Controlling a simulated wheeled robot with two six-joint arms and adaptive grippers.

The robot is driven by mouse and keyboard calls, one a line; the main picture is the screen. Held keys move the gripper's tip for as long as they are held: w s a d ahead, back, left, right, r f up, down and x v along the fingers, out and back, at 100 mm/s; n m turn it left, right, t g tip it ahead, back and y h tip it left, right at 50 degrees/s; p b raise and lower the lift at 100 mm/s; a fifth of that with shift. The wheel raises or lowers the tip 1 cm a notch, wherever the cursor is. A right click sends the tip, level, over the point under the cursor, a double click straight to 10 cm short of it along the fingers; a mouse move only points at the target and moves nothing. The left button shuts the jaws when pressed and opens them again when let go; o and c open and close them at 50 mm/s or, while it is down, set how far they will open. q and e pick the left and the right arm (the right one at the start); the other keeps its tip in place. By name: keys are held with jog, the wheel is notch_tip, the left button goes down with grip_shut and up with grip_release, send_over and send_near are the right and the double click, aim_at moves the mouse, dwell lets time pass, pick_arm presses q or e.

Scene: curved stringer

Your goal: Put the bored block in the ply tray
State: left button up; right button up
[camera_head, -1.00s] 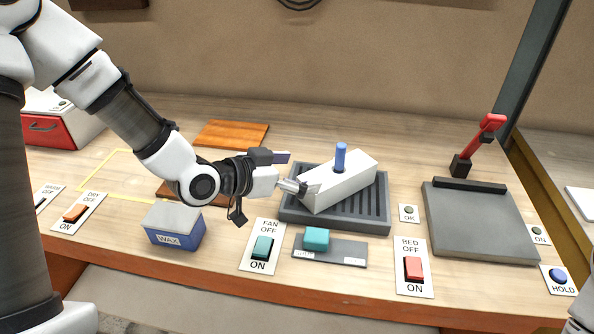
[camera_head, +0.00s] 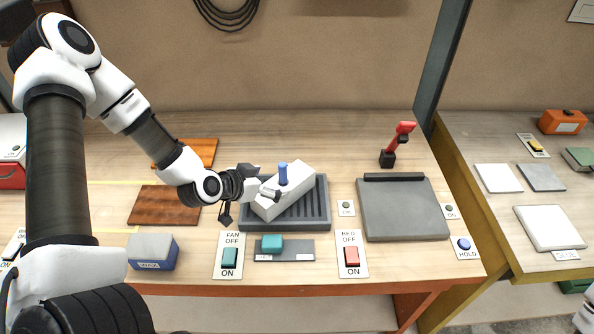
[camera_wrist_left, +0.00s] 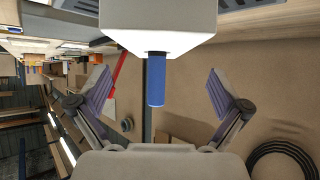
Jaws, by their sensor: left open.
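A white block (camera_head: 291,190) with a blue peg (camera_head: 283,174) standing up from its top lies at an angle on a dark grey slotted tray (camera_head: 311,222). I take this block to be the bored block; no empty bore shows. My left gripper (camera_head: 265,189) is at the block's left side, its fingertips overlapping the block in the head view. In the left wrist view the gripper (camera_wrist_left: 158,92) is open, with the blue peg (camera_wrist_left: 155,75) between its fingers and the white block (camera_wrist_left: 158,32) beyond. Contact cannot be told. No thing is clearly the ply tray.
Brown wooden boards (camera_head: 163,206) lie left. A blue-and-white wax block (camera_head: 152,252), a fan switch (camera_head: 229,257), a teal block (camera_head: 272,242) and a bed switch (camera_head: 351,256) line the front. A grey plate (camera_head: 404,210) and red lever (camera_head: 402,134) stand right. Another bench holds pale slabs (camera_head: 549,228).

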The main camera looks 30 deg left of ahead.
aim_at(289, 183)
pick_arm(q)
jog(key=x, duration=0.8)
jog(key=shift+s+d+f, duration=0.1)
jog(key=shift+s+f, duration=0.15)
jog(key=shift+f, duration=0.05)
jog(key=shift+s, duration=0.2)
jog(key=c, duration=1.7)
jog(key=shift+o, duration=0.2)
jog(key=shift+r+b, duration=0.1)
jog(key=shift+b, duration=0.2)
